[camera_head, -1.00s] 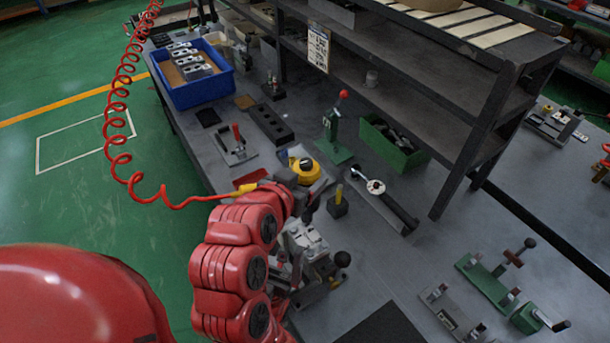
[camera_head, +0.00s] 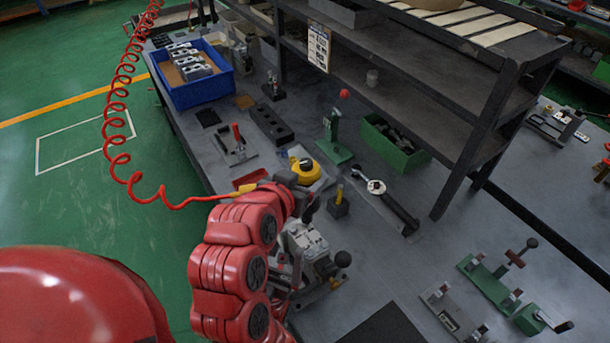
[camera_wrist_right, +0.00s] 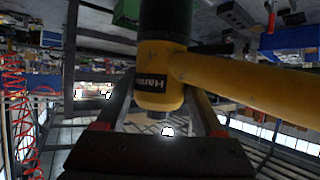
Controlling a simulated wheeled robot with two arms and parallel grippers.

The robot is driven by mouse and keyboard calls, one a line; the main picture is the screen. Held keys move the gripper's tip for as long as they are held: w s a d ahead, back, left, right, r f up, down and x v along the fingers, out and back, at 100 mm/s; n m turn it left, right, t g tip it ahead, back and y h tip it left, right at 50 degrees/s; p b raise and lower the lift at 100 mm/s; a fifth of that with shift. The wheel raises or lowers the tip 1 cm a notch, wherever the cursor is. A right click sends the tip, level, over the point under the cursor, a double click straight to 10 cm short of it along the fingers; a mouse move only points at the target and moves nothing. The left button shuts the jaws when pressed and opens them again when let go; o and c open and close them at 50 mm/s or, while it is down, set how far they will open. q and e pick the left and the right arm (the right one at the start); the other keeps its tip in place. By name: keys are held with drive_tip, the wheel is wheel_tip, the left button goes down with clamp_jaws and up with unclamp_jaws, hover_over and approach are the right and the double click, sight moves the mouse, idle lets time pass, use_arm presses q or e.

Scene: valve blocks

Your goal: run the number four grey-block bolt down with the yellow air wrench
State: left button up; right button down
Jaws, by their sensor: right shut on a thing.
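The yellow air wrench shows large in the right wrist view (camera_wrist_right: 160,75), its body between my right gripper's fingers (camera_wrist_right: 165,112) and its handle running to the right. The grey block (camera_head: 306,240) sits in a fixture on the bench, just below the gripper in the picture. Its bolts and their numbers are too small to tell. My left gripper is not in view.
A red coiled hose (camera_head: 121,100) runs up from the wrench. A shelf rack (camera_head: 420,75) rises beyond.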

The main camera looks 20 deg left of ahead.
sight(305, 163)
drive_tip(key=shift+f+b, duration=0.8)
drive_tip(key=shift+b, duration=0.1)
idle(0.8)
drive_tip(key=shift+s+f, duration=0.1)
drive_tip(key=shift+f, duration=0.1)
idle(0.9)
drive_tip(key=shift+r, duration=0.15)
drive_tip(key=shift+r, duration=0.7)
drive_tip(key=shift+r+p, duration=1.55)
drive_tip(key=shift+r, duration=1.4)
drive_tip(key=shift+f, duration=0.1)
